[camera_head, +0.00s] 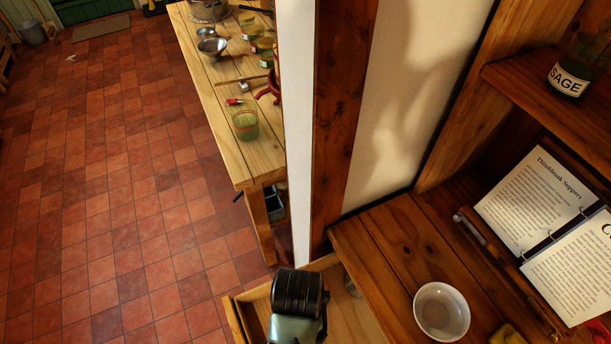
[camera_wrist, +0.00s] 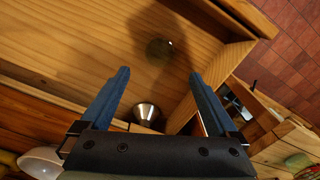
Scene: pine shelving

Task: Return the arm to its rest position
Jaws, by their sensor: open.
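My gripper (camera_wrist: 158,75) shows in the wrist view with its two blue fingers spread apart and nothing between them. It is over an open wooden drawer (camera_wrist: 75,35). A shiny metal cup-like thing (camera_wrist: 147,112) shows between the fingers, nearer the drawer's side. In the head view part of my arm stands over the drawer (camera_head: 236,318) at the bottom; the fingers are hidden there.
A white bowl (camera_head: 441,311) sits on the wooden counter (camera_head: 385,235) right of the drawer. An open recipe book (camera_head: 535,200) and a sage jar (camera_head: 570,78) are farther right. A wooden post (camera_head: 340,110) stands behind the drawer.

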